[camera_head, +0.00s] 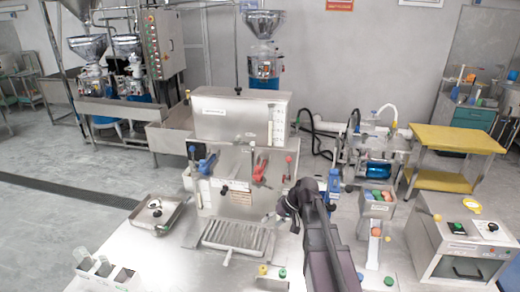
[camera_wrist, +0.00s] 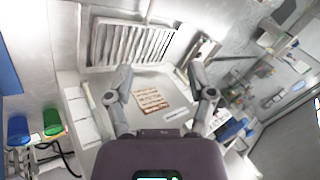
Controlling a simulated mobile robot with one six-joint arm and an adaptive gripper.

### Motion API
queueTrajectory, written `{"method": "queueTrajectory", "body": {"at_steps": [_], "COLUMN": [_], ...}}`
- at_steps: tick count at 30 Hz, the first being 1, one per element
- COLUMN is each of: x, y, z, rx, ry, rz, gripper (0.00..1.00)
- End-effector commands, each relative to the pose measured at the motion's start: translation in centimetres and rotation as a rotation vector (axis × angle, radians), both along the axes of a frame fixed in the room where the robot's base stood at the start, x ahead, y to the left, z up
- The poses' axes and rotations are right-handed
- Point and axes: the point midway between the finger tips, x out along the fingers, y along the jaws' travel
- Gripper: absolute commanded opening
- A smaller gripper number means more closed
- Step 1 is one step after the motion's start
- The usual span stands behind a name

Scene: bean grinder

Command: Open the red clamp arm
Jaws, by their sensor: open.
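The red clamp arm (camera_head: 260,171) is on the front of the steel machine (camera_head: 240,117), right of a blue clamp arm (camera_head: 207,163). I cannot tell from its blurred shape how far it is raised. My gripper (camera_head: 273,216) is below and slightly right of it in the head view, apart from it. In the wrist view my gripper (camera_wrist: 160,84) is open, with nothing between its fingers. Behind the fingers is a pale panel with an orange-brown label (camera_wrist: 151,101). I cannot make out the red clamp arm in the wrist view.
A slotted drain tray (camera_head: 235,236) lies below the clamps. A blue upright part (camera_head: 334,183) stands close to the right of my arm. A small steel tray (camera_head: 157,212) is at left, and a box with a black knob (camera_head: 456,227) is at right.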

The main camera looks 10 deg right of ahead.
Motion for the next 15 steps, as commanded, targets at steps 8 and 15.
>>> {"method": "queueTrajectory", "body": {"at_steps": [8,15], "x": [-1.29,-1.37], "y": [0.28,0.29], "z": [-1.42,-1.49], "rx": [-0.05,-0.056], "ry": [0.026,0.028], "rz": [-0.003,-0.003], "gripper": [0.7,0.7]}}
